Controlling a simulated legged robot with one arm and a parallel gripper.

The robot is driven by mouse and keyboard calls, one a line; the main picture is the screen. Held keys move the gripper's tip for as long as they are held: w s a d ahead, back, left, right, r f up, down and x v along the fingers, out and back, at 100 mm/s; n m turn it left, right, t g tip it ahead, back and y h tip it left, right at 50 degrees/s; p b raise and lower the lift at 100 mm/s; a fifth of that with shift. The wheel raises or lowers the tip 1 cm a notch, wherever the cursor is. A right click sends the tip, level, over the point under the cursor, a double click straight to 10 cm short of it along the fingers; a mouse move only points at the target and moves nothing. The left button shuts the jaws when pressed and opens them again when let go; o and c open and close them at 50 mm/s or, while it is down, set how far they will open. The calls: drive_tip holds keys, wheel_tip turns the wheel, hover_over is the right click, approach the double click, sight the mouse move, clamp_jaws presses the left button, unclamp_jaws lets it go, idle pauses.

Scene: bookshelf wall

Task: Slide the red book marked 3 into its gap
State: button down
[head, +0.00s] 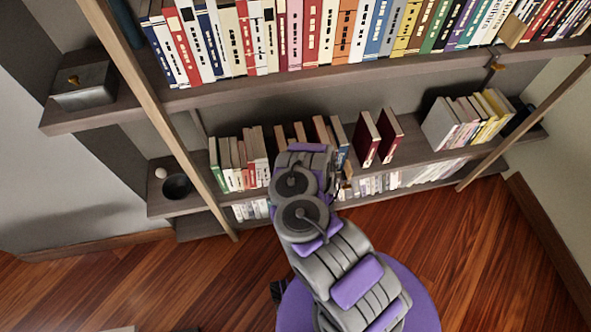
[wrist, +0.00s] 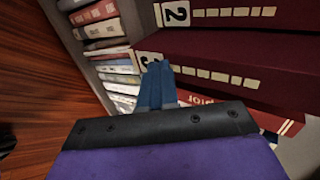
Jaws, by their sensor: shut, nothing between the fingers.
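In the wrist view a dark red book marked 3 (wrist: 230,87) has its label partly covered by my blue fingers. My gripper (wrist: 158,68) is shut and empty, its fingertips right in front of that spine by the label; I cannot tell whether they touch it. Another dark red book marked 2 (wrist: 240,14) is beside it. In the head view two dark red books stand on the middle shelf, one on the left (head: 366,140) and one on the right (head: 388,138), tilted and sticking out. Their numbers cannot be read there. My arm hides the gripper in that view.
The middle shelf (head: 420,152) has a bare stretch right of the red books, before a leaning group of pale books (head: 450,122). Several books (head: 240,160) stand at its left. A wooden post (head: 160,110) rises at the left. The upper shelf (head: 270,88) overhangs.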

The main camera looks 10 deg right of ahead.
drive_tip(key=shift+w+b, duration=0.7)
drive_tip(key=shift+w, duration=2.85)
drive_tip(key=shift+s, duration=0.1)
drive_tip(key=s, duration=0.4)
